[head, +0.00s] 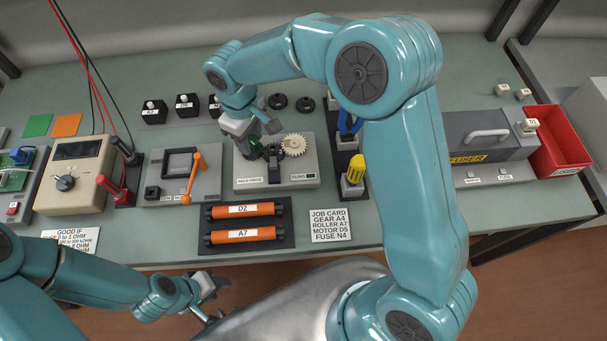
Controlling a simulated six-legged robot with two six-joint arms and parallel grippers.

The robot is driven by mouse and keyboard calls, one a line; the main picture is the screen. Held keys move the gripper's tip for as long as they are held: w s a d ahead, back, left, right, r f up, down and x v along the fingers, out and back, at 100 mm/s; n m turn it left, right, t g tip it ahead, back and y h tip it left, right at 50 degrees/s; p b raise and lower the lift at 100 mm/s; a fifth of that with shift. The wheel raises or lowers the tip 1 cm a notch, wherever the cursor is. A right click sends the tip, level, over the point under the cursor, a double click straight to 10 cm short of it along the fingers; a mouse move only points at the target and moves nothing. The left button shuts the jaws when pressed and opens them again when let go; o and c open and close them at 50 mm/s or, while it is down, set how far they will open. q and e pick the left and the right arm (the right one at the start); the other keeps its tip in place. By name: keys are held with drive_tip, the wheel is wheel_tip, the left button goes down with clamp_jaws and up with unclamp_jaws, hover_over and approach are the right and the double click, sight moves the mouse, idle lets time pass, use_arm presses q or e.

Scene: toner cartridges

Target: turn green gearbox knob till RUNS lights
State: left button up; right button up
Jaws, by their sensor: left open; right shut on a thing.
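The gearbox (279,184) is a light grey block in the middle of the bench, with a cream gear (294,145) and a dark mount on top. Its front carries a PACK-PRESS label and a RUNS label (298,177) with a small dark window beside it that looks unlit. My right gripper (252,146) reaches down over the gearbox's left side and is shut on the green knob (256,153), which it partly hides. My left gripper (213,298) is open and empty, low in front of the bench edge.
Orange rollers D2 and A7 (243,235) lie in a dark tray in front of the gearbox. A job card (330,225) lies to its right. A fixture with an orange lever (193,178) stands to the left, and a yellow-handled tool (355,170) to the right.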

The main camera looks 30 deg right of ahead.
drive_tip(key=m+b, duration=0.1)
drive_tip(key=m, duration=0.2)
drive_tip(key=shift+f+m, duration=0.15)
drive_tip(key=shift+m, duration=0.25)
drive_tip(key=shift+m+b, duration=0.55)
drive_tip(key=shift+m, duration=0.65)
drive_tip(key=m+b, duration=0.1)
drive_tip(key=m, duration=0.3)
drive_tip(key=shift+b, duration=0.3)
drive_tip(key=m, duration=0.2)
drive_tip(key=shift+r+m, duration=0.2)
drive_tip(key=shift+m, duration=0.2)
drive_tip(key=m+b, duration=0.1)
drive_tip(key=m, duration=0.2)
drive_tip(key=shift+f+m+b, duration=0.15)
drive_tip(key=shift+m+b, duration=0.15)
drive_tip(key=shift+b, duration=0.1)
drive_tip(key=m, duration=0.3)
drive_tip(key=shift+r, duration=0.2)
drive_tip(key=o, duration=0.8)
drive_tip(key=shift+o, duration=0.2)
drive_tip(key=shift+f, duration=0.1)
